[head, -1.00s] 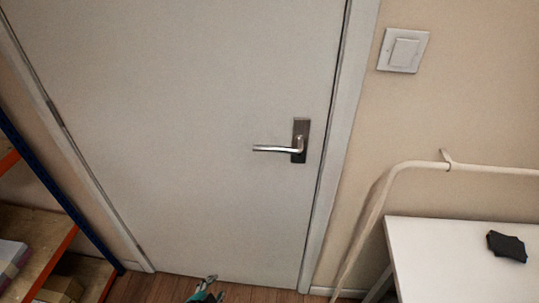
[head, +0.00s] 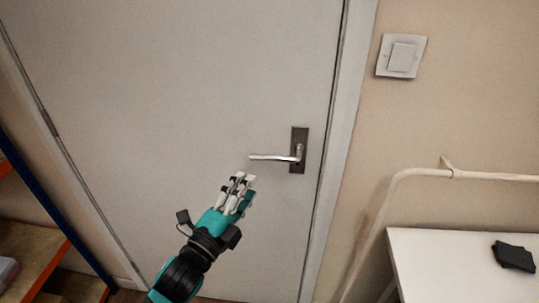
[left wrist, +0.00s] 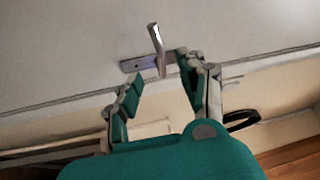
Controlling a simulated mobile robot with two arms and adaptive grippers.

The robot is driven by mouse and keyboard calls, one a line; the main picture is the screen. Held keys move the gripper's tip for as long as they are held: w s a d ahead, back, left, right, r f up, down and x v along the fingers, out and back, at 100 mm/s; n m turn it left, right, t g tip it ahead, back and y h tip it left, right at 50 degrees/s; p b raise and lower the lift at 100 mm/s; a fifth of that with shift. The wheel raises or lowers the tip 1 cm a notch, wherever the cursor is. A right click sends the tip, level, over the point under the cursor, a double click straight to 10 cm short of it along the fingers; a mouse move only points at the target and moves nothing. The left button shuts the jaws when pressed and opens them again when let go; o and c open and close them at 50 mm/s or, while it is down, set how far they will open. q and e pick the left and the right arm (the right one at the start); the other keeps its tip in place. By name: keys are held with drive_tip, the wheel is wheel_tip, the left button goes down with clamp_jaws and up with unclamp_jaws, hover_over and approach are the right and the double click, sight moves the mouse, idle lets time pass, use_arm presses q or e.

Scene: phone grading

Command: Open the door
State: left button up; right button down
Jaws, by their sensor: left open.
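The white door (head: 180,90) is shut in its frame. Its silver lever handle (head: 275,157) lies level on a dark plate (head: 298,150) near the door's right edge. My left gripper (head: 243,178) is open and empty, just below and left of the lever's free end in the head view. In the left wrist view the lever (left wrist: 157,48) stands beyond the fingertips of my left gripper (left wrist: 158,70), between the lines of the two open fingers. Whether any finger touches it I cannot tell. My right gripper is not in view.
A light switch (head: 401,56) is on the wall. A shelf (head: 30,255) with a blue post stands at the left.

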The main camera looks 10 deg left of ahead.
sight(270, 156)
use_arm(q)
drive_tip(key=p+x, duration=0.1)
drive_tip(key=x, duration=1)
drive_tip(key=shift+w+d, duration=0.1)
clamp_jaws()
drive_tip(key=shift+w+f, duration=0.1)
drive_tip(key=shift+f, duration=0.05)
